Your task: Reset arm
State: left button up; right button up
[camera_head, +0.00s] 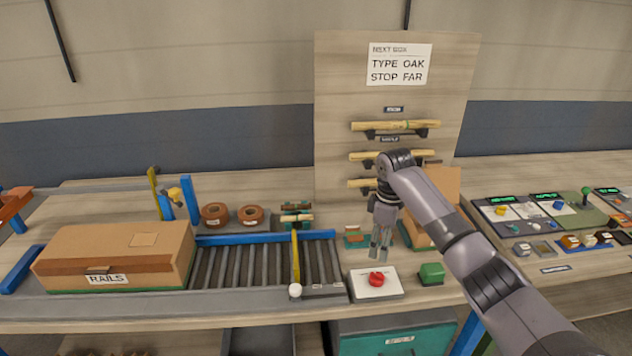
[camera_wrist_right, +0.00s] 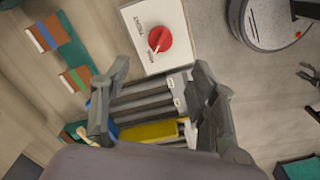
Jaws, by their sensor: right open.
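My right gripper (camera_head: 381,246) hangs with its fingers pointing down above the bench, just behind the panel with the red knob (camera_head: 376,279). In the right wrist view its two fingers (camera_wrist_right: 158,110) are spread with nothing between them; the roller conveyor (camera_wrist_right: 150,98) and a yellow bar (camera_wrist_right: 148,131) show beyond the gap. The left arm does not show in the head view. A small dark jaw-like shape (camera_wrist_right: 309,75) at the right edge of the wrist view may be my left gripper, but its state is unclear.
A rack board (camera_head: 334,120) with wooden spindles and a sign reading "TYPE OAK STOP FAR" stands behind the gripper. A cardboard box marked RAILS (camera_head: 75,245) sits at the left.

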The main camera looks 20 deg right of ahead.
jog(key=shift+f, duration=0.1)
jog(key=s+a+f+m+t, duration=0.1)
jog(key=s+a+f, duration=1.4)
jog(key=s, duration=0.1)
jog(key=s+a+r+m+t, duration=0.1)
jog(key=s+r+m, duration=0.2)
jog(key=s, duration=0.6)
jog(key=s+a+r+m+t, duration=0.1)
jog(key=s+r+m+t, duration=0.15)
jog(key=s, duration=0.75)
notch_tip(320, 180, down, 30)
jog(key=s+g+b, duration=0.1)
jog(key=g+b, duration=0.1)
jog(key=b, duration=0.1)
jog(key=s+d+f+g+b, duration=0.1)
jog(key=s+d+f+b, duration=0.1)
jog(key=s+f, duration=1.4)
notch_tip(320, 180, down, 3)
jog(key=shift+s+d+r+b, duration=0.15)
jog(key=shift+s+d+b, duration=0.2)
jog(key=shift+d+b, duration=0.1)
